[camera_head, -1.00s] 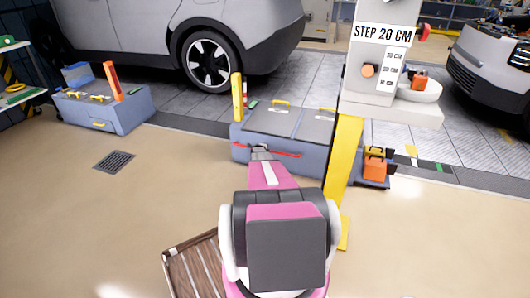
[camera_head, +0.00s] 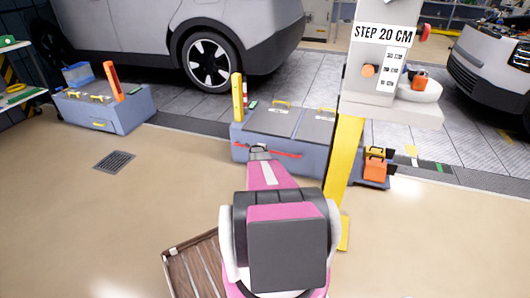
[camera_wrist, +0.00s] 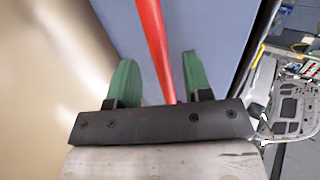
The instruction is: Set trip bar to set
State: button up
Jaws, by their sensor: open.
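The trip bar is a thin red bar (camera_head: 284,155) along the front face of a blue-grey floor box (camera_head: 310,158) in the head view. My gripper (camera_head: 260,150) is at the bar, in front of the box, and hides its middle part. In the wrist view the red bar (camera_wrist: 153,35) runs between the two green fingers of my gripper (camera_wrist: 157,60). The fingers are open, one on each side of the bar, with visible gaps. The bar's lower end in that view is hidden behind the dark gripper mount. Whether any part touches the bar cannot be told.
A yellow post (camera_head: 345,160) with a grey control console (camera_head: 385,80) stands just right of my arm. An orange case (camera_head: 375,168) is beyond it. A second blue-grey box (camera_head: 105,108) stands at left.

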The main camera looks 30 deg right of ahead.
jog(key=v, duration=0.6)
jog(key=shift+s+r, duration=0.2)
jog(key=shift+a, duration=0.15)
